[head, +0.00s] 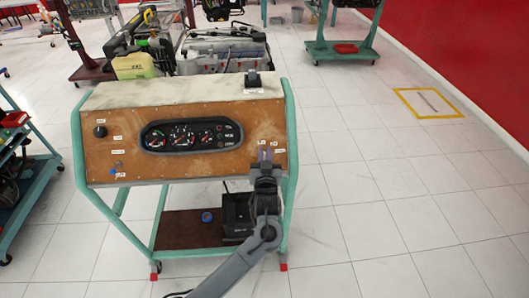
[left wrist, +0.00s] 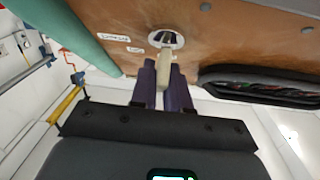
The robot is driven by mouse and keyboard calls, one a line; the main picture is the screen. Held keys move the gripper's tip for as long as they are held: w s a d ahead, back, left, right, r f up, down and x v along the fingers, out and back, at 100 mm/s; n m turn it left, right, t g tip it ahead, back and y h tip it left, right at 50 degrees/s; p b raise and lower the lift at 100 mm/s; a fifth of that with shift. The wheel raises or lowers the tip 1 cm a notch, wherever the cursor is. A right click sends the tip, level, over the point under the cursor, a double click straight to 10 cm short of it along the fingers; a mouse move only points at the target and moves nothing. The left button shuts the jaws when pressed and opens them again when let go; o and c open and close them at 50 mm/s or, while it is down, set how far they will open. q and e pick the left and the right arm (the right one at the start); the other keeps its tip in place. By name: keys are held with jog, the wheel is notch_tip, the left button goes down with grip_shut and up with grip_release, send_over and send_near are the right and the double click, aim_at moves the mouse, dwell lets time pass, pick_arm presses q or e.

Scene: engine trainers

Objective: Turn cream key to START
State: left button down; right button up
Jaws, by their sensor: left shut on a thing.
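The cream key (left wrist: 163,70) sits in a round metal key switch (left wrist: 166,38) on the brown panel, in the left wrist view. My left gripper (left wrist: 163,88) has its two purple fingers shut on the key from both sides. In the head view my left gripper (head: 265,154) reaches up to the right side of the brown panel (head: 220,115) and hides most of the key and switch. Small white labels (left wrist: 115,38) are beside the switch; I cannot read clearly which position the key points to. My right gripper is not in view.
The panel stands on a green-framed trolley (head: 291,130) with a gauge cluster (head: 192,135) in its middle. A black battery box (head: 236,215) is on the lower shelf. Another green cart (head: 30,170) stands at the left.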

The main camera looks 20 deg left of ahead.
pick_arm(q)
jog(key=m+h+p, duration=0.4)
jog(key=m+p, duration=0.1)
jog(key=m+h+p, duration=0.4)
jog(key=m+p, duration=0.2)
jog(key=shift+d+r+g+p, duration=0.2)
jog(key=shift+g+p, duration=0.1)
jog(key=m+g+h+p, duration=0.1)
jog(key=m, duration=0.2)
jog(key=shift+f+h+p, duration=0.15)
jog(key=shift+h+p, duration=0.2)
jog(key=shift+h, duration=0.05)
jog(key=shift+d+f+m+g+h+p, duration=0.1)
jog(key=shift+m+g+h+p, duration=0.25)
jog(key=shift+m, duration=0.3)
jog(key=shift+d+f+m+g+h+p, duration=0.15)
jog(key=shift+m+g+p, duration=0.1)
jog(key=shift+m+g, duration=0.3)
jog(key=c, duration=1.2)
grip_release()
